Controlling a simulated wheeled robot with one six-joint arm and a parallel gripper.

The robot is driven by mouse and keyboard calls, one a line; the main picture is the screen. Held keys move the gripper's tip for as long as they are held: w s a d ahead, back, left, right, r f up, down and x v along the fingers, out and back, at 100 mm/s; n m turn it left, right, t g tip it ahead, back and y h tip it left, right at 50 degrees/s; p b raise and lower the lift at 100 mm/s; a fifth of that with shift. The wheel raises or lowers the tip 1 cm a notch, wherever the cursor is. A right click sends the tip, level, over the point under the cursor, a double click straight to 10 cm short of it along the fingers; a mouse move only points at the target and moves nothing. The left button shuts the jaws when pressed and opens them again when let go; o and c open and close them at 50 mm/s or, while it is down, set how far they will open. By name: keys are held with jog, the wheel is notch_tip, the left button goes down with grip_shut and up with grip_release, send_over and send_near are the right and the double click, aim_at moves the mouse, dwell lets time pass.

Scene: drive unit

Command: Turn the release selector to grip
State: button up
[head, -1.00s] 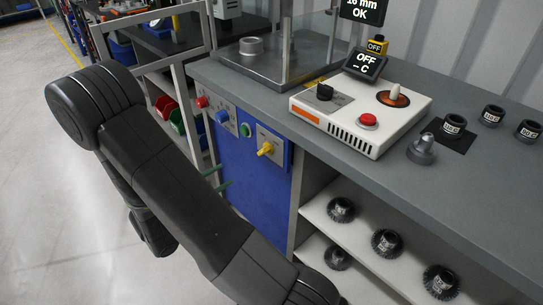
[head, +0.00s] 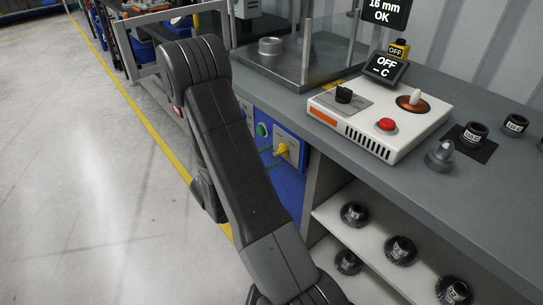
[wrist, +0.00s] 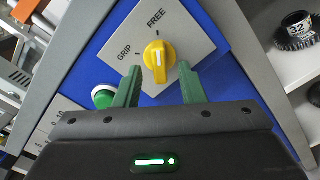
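The release selector (wrist: 159,62) is a yellow knob on a pale plate (wrist: 190,38) with the words GRIP and FREE. Its white line points up at the FREE tick. It also shows on the blue front in the head view (head: 283,149). My gripper (wrist: 159,72) is open in the wrist view. One green finger stands to the left of the knob and the other to the right, with gaps on both sides. In the head view my arm hides part of the blue front, and the green fingers show beside the knob.
A green button (wrist: 104,96) sits left of the plate. The floor at left is clear.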

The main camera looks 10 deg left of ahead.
jog(key=shift+w+d, duration=0.35)
jog(key=shift+w, duration=0.05)
grip_shut()
